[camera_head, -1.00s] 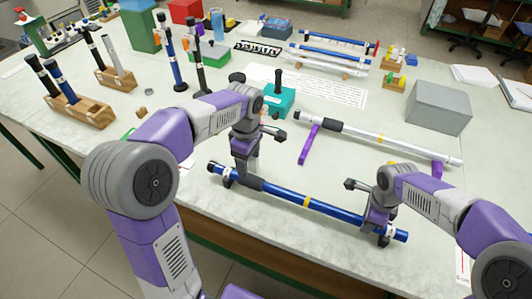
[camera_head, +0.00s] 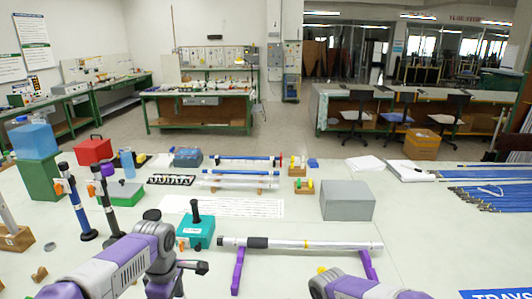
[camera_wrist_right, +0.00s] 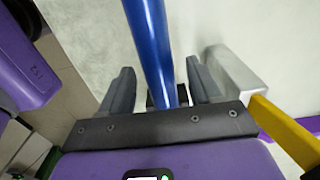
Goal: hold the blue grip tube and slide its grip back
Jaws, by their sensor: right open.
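The blue grip tube (camera_wrist_right: 150,45) runs lengthwise through the right wrist view, between the two spread fingers of my right gripper (camera_wrist_right: 160,82). Gaps show on both sides, so the fingers are apart from the tube there. The tube's dark grip is not visible in any current view, and the tube lies below the edge of the head view. My left wrist (camera_head: 160,255) enters at the lower left of the head view.
A white tube (camera_head: 325,244) with a dark sleeve rests on purple stands beyond my arms. Upright tubes stand at left; blue rods (camera_head: 495,195) lie at right.

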